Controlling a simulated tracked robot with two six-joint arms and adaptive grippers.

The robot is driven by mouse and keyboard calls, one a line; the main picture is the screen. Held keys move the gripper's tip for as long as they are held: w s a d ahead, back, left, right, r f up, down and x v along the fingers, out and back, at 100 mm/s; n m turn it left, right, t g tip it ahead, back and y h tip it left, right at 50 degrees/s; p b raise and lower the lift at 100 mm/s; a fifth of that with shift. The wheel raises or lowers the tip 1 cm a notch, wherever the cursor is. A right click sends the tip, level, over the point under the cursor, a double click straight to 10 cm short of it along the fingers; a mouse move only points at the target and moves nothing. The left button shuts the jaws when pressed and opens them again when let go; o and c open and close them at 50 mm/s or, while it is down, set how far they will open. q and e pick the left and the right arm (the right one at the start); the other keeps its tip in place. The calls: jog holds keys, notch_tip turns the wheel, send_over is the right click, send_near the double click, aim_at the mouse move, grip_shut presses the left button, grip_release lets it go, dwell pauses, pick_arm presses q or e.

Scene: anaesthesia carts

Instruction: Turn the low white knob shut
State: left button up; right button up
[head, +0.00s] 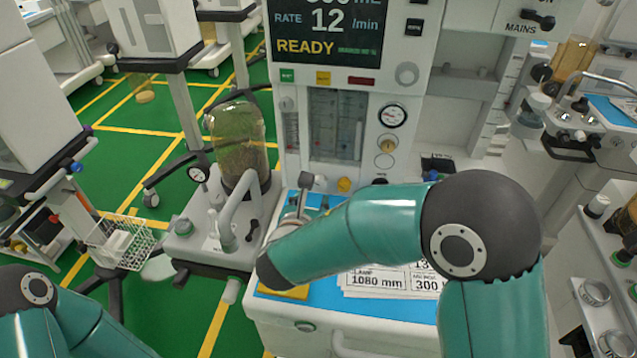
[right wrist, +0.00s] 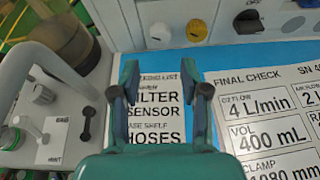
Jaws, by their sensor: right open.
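The low white knob (right wrist: 158,34) shows in the right wrist view on the machine's lower front, just left of a yellow knob (right wrist: 195,30). In the head view the yellow knob (head: 344,184) shows low on the panel, above the blue work surface. My right gripper (right wrist: 166,90) is open and empty, its two fingers apart over the printed list on the blue surface. The white knob lies beyond the fingertips and does not touch them. In the head view my right arm hides much of this gripper. My left arm enters at the bottom left; its gripper is out of view.
A curved white pipe (right wrist: 38,75) and the absorber canister (head: 240,145) stand left of the gripper. Printed cards (right wrist: 265,115) lie flat on the blue surface to the right. A round gauge (head: 393,116) sits higher on the panel. A wire basket (head: 122,243) is far left.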

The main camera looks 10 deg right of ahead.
aim_at(322, 186)
jog(key=p+x, duration=0.1)
jog(key=x, duration=0.9)
jog(key=shift+w+d+p, duration=0.1)
jog(key=shift+w+p, duration=0.1)
jog(key=shift+p, duration=0.15)
grip_shut()
jog(key=shift+f+b, duration=0.15)
jog(key=shift+b, duration=0.4)
jog(key=m+t+y+b, duration=0.1)
jog(key=m+b, duration=0.1)
jog(key=b, duration=0.8)
jog(key=m+t+y+b, duration=0.1)
jog(key=m+b, duration=0.2)
jog(key=b, duration=0.7)
jog(key=m+t+y+b, duration=0.1)
jog(key=m+y+b, duration=0.1)
jog(key=b, duration=0.8)
jog(key=shift+s+d+f+m, duration=0.15)
jog(key=shift+d+f+m, duration=0.2)
jog(key=shift+m, duration=0.15)
jog(key=shift+r+m+b, duration=0.15)
jog(key=shift+m+b, duration=0.15)
jog(key=shift+b, duration=0.55)
